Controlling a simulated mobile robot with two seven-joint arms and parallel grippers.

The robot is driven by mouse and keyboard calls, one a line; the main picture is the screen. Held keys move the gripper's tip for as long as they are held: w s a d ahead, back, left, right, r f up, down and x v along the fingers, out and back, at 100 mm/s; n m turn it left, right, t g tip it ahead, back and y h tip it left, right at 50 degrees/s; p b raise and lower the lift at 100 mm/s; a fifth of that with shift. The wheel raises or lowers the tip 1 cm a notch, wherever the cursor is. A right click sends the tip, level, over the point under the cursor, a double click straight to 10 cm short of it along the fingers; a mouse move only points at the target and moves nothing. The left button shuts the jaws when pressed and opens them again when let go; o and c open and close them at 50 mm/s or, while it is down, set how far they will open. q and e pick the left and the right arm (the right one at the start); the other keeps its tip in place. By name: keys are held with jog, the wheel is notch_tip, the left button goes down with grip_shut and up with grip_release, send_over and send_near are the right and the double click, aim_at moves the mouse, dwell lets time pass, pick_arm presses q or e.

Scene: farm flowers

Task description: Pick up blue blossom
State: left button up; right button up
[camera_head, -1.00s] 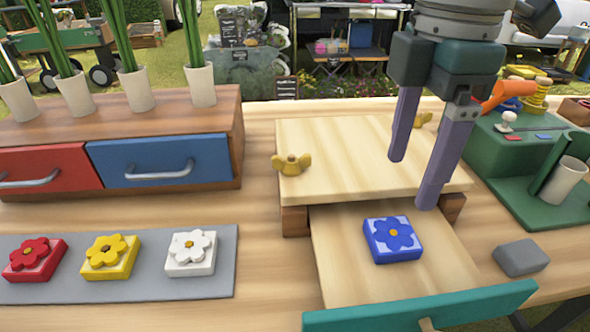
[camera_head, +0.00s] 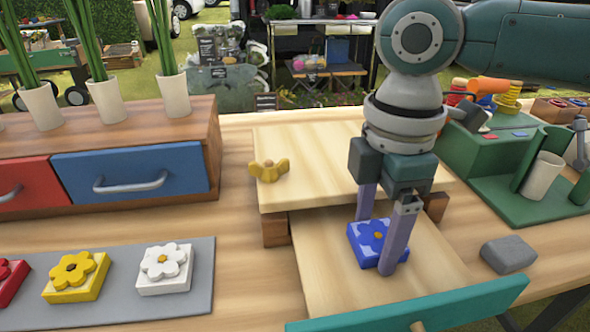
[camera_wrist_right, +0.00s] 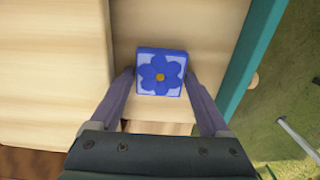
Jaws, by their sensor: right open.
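The blue blossom (camera_head: 367,243) is a blue square block with a blue flower and an orange centre. It lies on the pale wooden drawer board. My right gripper (camera_head: 378,246) is open and low over it, with its two purple fingers on either side of the block. In the right wrist view the blue blossom (camera_wrist_right: 160,74) sits between and slightly beyond the open fingertips (camera_wrist_right: 160,82). I cannot tell whether a finger touches it. My left gripper is not in view.
The open drawer has a teal front (camera_head: 420,310). A pale raised board (camera_head: 310,165) with a yellow wing nut (camera_head: 268,171) stands behind. White (camera_head: 165,268) and yellow (camera_head: 76,276) flower blocks lie on a grey mat (camera_head: 200,300). A grey block (camera_head: 508,255) is at the right.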

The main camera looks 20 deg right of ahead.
jog(key=shift+c, duration=0.3)
jog(key=c, duration=0.9)
jog(key=shift+c, duration=0.2)
